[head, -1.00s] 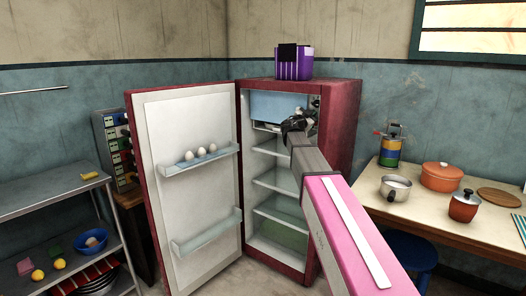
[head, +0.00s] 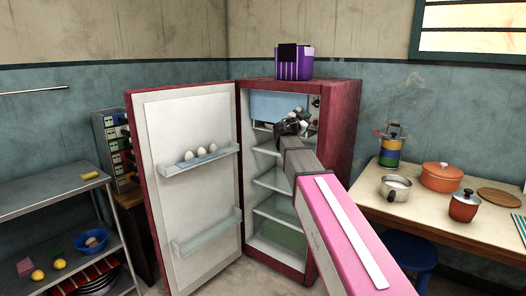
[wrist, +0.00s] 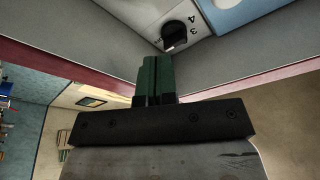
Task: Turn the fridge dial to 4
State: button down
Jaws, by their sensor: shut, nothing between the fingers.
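The fridge (head: 340,125) is red and stands with its door (head: 190,110) wide open to the left. In the wrist view the dial (wrist: 175,36) is a black round knob on a light panel, with a pale mark at its lower edge. The numerals 4 and 3 show to its right; other numerals cannot be read. My gripper (wrist: 155,57) has dark green fingers, closed together and empty, pointing at the dial from just below it in the picture. Contact cannot be told. In the head view my gripper (head: 287,127) is inside the fridge opening; I cannot clearly make out the dial there.
A blue freezer flap (head: 278,106) is at the top inside the fridge, with glass shelves (head: 272,180) below. Eggs (head: 200,152) sit on the door shelf. A purple appliance (head: 294,64) stands on top. A table (head: 430,205) with pots is on the right.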

aim_at(307, 109)
jog(key=shift+a+r, duration=0.1)
jog(key=shift+w+a+r, duration=0.2)
jog(key=shift+a+r, duration=0.3)
jog(key=shift+a, duration=0.1)
jog(key=shift+w+a+r, duration=0.15)
jog(key=shift+a+r, duration=0.3)
jog(key=shift+a, duration=0.1)
jog(key=shift+w+d, duration=0.65)
jog(key=shift+w, duration=0.25)
jog(key=shift+w+d, duration=0.65)
jog(key=shift+w, duration=0.25)
jog(key=shift+w+d, duration=0.65)
jog(key=shift+w, duration=0.35)
